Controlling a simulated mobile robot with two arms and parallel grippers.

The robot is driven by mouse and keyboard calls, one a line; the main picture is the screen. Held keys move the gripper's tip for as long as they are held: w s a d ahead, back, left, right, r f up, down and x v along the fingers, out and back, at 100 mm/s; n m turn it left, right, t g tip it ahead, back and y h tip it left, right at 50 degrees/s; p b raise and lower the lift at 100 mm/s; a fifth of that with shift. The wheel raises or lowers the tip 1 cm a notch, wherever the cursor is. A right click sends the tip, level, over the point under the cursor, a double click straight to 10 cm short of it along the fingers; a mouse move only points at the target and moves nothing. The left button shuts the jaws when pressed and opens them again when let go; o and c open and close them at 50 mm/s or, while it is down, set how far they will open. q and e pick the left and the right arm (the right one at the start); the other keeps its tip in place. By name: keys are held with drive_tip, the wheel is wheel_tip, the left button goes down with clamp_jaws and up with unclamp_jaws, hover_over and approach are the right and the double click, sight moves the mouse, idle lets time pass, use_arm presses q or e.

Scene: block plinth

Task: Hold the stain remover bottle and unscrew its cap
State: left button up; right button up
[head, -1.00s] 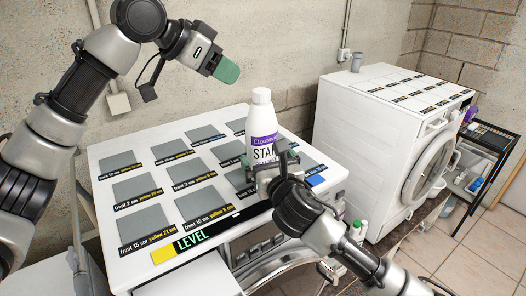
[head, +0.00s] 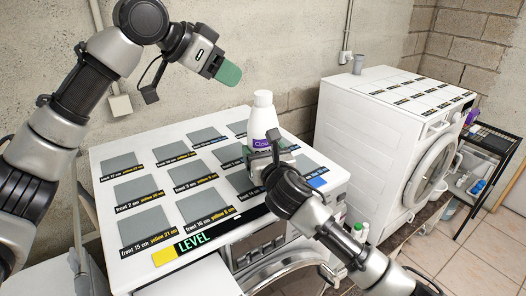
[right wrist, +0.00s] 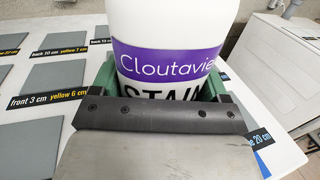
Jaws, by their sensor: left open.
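The white stain remover bottle (head: 264,123), with a purple label band, stands upright near the right side of the white plinth top (head: 161,200). Its white cap (head: 263,97) is on top and clear of both grippers. My right gripper (head: 268,158) is at the bottle's lower half, hiding it in the head view. In the right wrist view its green fingers lie on both sides of the bottle (right wrist: 166,50), close against it; whether they press on it is unclear. My left gripper (head: 228,73) is open and empty, above and left of the cap.
Grey square pads (head: 201,204) with printed labels cover the plinth top. A white washing machine (head: 385,140) stands to the right, with a small grey cup (head: 358,63) on it. A black rack (head: 487,150) is beyond. A concrete wall is behind.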

drive_tip(key=shift+c, duration=1.2)
drive_tip(key=o, duration=1)
drive_tip(key=shift+o, duration=0.2)
drive_tip(key=v, duration=1.2)
